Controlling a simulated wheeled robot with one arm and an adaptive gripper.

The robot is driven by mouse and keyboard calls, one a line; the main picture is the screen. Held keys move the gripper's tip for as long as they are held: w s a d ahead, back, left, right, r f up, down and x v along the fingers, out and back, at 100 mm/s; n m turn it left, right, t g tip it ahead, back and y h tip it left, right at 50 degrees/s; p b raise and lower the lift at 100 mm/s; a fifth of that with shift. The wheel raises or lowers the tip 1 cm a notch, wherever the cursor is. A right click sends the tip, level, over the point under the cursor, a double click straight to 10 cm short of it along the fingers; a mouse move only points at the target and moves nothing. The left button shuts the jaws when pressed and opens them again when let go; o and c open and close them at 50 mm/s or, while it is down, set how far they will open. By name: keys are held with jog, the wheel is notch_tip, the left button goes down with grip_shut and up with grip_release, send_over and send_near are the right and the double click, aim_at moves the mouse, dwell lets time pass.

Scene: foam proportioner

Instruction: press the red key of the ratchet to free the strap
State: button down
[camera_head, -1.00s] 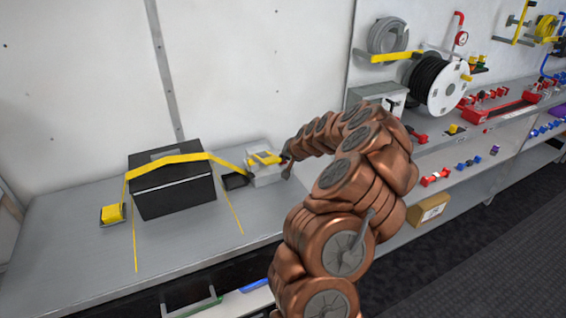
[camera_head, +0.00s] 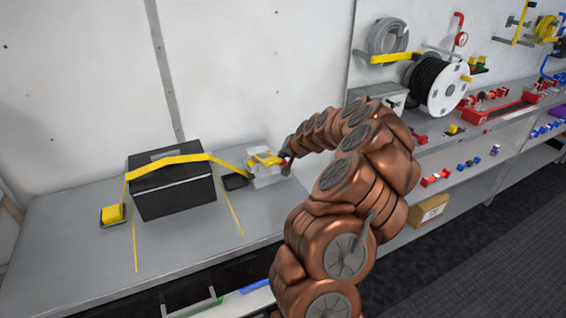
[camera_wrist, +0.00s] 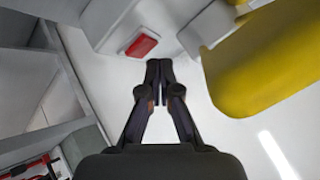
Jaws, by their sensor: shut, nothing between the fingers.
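The red key (camera_wrist: 140,46) shows in the wrist view as a flat red rectangle on a pale grey block, up and left of the fingertips. My gripper (camera_wrist: 159,66) is shut with its fingertips together and empty; a gap shows between fingertips and key in the picture, but the depth is hard to tell. A large yellow part (camera_wrist: 265,65) of the ratchet is at the right of that view. In the head view the ratchet (camera_head: 265,160) sits on a light block at the right end of the yellow strap (camera_head: 180,158). The strap passes over a black box (camera_head: 175,192).
The black box stands on a grey bench (camera_head: 70,250) against a white wall. A yellow-topped piece (camera_head: 112,214) anchors the strap's left end. A hose reel (camera_head: 437,85) and a shelf with red and blue fittings are to the right.

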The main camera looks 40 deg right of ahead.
jog(key=shift+r+p, duration=0.4)
jog(key=shift+r, duration=2.15)
